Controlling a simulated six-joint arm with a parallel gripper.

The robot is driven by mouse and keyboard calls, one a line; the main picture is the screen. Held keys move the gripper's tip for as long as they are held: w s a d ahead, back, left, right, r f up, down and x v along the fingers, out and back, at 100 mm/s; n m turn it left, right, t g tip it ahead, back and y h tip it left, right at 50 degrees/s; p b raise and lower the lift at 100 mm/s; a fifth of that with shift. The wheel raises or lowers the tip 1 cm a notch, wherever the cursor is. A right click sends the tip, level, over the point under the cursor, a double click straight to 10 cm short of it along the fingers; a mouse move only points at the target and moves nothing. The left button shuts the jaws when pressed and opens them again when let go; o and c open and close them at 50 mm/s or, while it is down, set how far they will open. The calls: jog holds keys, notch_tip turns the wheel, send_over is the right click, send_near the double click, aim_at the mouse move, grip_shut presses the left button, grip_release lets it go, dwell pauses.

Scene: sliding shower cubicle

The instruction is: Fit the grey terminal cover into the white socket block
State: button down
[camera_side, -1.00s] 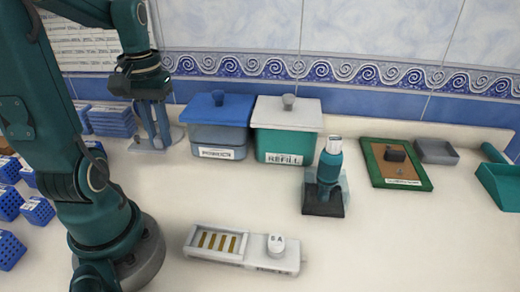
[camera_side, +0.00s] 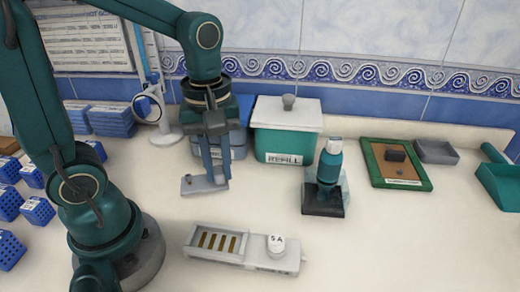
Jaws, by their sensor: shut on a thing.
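My gripper (camera_side: 219,181) points down in the middle left of the side view. It is shut on the grey terminal cover (camera_side: 192,187), a flat grey plate with a small raised knob. The plate sticks out to the left of the fingers, and part of it is hidden behind them. It appears to be above the counter, but its height is hard to tell. The white socket block (camera_side: 257,259) lies nearer the camera, below and right of my gripper in the picture. It has an open recess with several brass strips on its left and a round "5A" knob on its right.
Behind my gripper stand a blue bin (camera_side: 238,148) and a teal REFILL bin (camera_side: 285,145). A teal bottle (camera_side: 329,166) on a dark base stands right of centre. A round mirror-like stand (camera_side: 166,135) is at left. The counter between gripper and block looks clear.

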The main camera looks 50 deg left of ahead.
jog(key=s+d+m, duration=0.3)
jog(key=d+m, duration=0.1)
jog(key=d, duration=0.3)
send_over(233, 245)
jog(key=shift+f, duration=3)
jog(key=shift+f, duration=0.65)
jog(key=c, duration=0.7)
grip_release()
notch_tip(233, 245, up, 7)
